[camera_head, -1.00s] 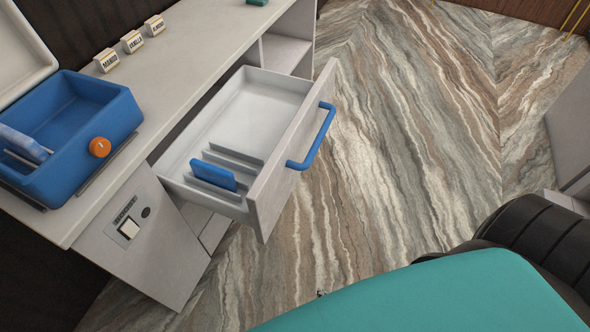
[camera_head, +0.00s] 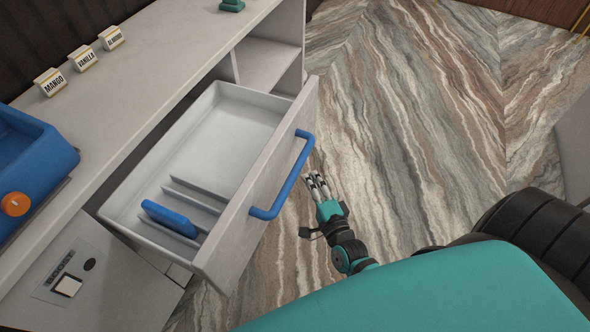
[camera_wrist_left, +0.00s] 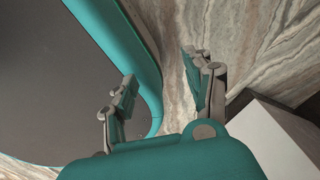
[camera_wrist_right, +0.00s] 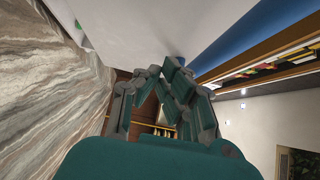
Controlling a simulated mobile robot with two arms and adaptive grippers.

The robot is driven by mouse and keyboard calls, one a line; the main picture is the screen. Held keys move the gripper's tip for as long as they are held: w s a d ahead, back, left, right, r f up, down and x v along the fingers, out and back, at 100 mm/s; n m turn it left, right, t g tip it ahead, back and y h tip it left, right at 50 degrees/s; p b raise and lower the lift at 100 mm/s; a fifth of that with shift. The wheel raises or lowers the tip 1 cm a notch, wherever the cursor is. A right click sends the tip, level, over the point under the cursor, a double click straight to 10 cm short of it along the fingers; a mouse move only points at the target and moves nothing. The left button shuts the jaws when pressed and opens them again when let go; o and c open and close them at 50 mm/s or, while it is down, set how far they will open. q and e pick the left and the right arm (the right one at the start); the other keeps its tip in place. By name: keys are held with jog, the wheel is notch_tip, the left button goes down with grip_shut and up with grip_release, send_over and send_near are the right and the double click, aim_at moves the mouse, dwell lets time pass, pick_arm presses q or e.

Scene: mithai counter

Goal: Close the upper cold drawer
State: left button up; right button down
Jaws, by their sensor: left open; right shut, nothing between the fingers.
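The upper cold drawer (camera_head: 262,190) is pulled well out of the counter in the head view. It has a white inside with several low dividers and a blue slab (camera_head: 170,218) standing between them. Its blue bar handle (camera_head: 290,178) is on the front panel. My right gripper (camera_head: 316,180) is shut and empty, to the right of the handle and apart from it in the picture. It also shows in the right wrist view (camera_wrist_right: 163,75). My left gripper (camera_wrist_left: 160,85) is open and empty in the left wrist view, and is not seen in the head view.
The counter top (camera_head: 140,70) carries small flavour signs (camera_head: 83,58), a blue bin (camera_head: 30,165) with an orange knob, and a green object (camera_head: 232,5). A control panel (camera_head: 65,285) with a switch is on the counter front. The floor right of the drawer is open.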

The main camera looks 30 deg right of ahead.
jog(key=w, duration=0.1)
jog(key=w+a, duration=0.1)
jog(key=w, duration=0.2)
jog(key=shift+w+a, duration=0.3)
jog(key=shift+a, duration=0.1)
jog(key=shift+w+a, duration=0.15)
jog(key=shift+w, duration=0.05)
pick_arm(q)
jog(key=shift+w+d+r, duration=0.15)
jog(key=shift+w, duration=0.25)
jog(key=shift+w+d+r, duration=0.1)
jog(key=shift+w, duration=0.25)
jog(key=shift+s+d, duration=0.1)
jog(key=shift+s, duration=0.05)
